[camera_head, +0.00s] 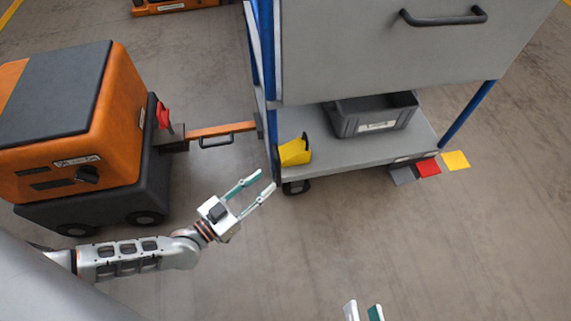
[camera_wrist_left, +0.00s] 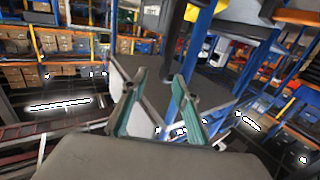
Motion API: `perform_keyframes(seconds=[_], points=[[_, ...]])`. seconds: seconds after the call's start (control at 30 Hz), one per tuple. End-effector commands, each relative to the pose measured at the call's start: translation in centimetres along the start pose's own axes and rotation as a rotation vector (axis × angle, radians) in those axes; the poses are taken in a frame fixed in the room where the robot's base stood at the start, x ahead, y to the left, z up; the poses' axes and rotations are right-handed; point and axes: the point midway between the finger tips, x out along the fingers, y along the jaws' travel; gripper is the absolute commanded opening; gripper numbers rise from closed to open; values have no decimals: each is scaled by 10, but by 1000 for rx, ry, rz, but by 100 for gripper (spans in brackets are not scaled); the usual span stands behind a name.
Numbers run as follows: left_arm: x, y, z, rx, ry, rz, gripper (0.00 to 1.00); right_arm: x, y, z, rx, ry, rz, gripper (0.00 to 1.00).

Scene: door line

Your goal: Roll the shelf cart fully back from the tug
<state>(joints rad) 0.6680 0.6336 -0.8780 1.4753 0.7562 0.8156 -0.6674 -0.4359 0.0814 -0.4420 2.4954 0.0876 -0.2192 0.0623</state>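The shelf cart (camera_head: 360,60) stands right of centre in the head view, with a grey panel, blue posts and a black handle (camera_head: 443,18) high up. The orange tug (camera_head: 125,115) with a dark top stands at the left. An orange drawbar (camera_head: 222,129) spans from the cart to the tug's rear, where a red part (camera_head: 163,115) sits; I cannot tell whether it is latched. My left gripper (camera_head: 264,182) is open and empty, in front of the cart's near left corner; its fingers also show in the left wrist view (camera_wrist_left: 160,80).
A grey bin (camera_head: 372,117) and a yellow item (camera_head: 295,151) are at the cart's lower shelf. Grey, red (camera_head: 428,167) and yellow (camera_head: 456,160) flat squares lie by its right side. The floor in front is clear. Another orange machine (camera_head: 175,4) is at the back.

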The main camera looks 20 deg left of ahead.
Motion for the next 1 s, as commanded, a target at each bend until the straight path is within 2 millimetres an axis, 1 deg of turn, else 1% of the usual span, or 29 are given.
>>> perform_keyframes(seconds=[0.03,0.17,0.27,0.5,0.7,0.83,1.0], points=[[-4,-4,13,-2,-9,-7,30,0,2,6,14,-9,3,26],[3,-10,12,1,-1,-16,30,1,0,3,29,-1,0,26],[14,-11,9,2,3,-17,30,1,-2,3,50,3,-3,26],[50,-10,11,1,0,-15,30,2,-9,9,139,11,-9,26],[72,-11,10,3,0,-15,30,3,-14,10,199,22,-14,26],[78,-11,9,3,1,-15,30,3,-14,10,215,25,-14,26],[78,-11,8,3,1,-15,30,3,-15,9,216,27,-15,26]])
